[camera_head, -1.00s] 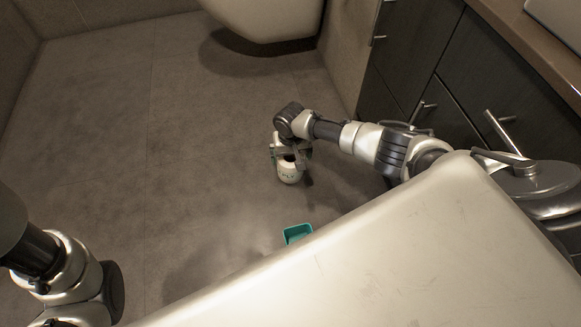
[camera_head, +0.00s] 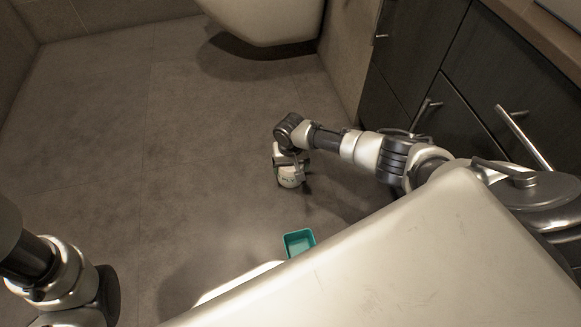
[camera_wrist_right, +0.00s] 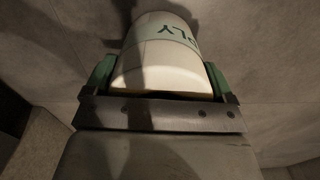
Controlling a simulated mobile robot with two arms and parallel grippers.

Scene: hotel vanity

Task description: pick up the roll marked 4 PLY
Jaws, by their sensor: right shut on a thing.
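The white roll (camera_head: 290,179) with green PLY lettering is at the end of my right arm in the head view. My right gripper (camera_head: 291,163) is shut on it. In the right wrist view the roll (camera_wrist_right: 163,52) sits between the two green fingers of the gripper (camera_wrist_right: 160,80), its green letters PLY showing near the top right. The digit in front of the letters is not readable. The gripper covers part of the roll in the head view. My left arm shows at the lower left, but its gripper is out of view.
A small teal bin (camera_head: 299,243) stands on the floor below the roll in the picture. A dark vanity cabinet (camera_head: 440,75) with metal handles lines the right side. A white fixture (camera_head: 262,20) hangs at the top. The tiled floor (camera_head: 150,150) to the left is clear.

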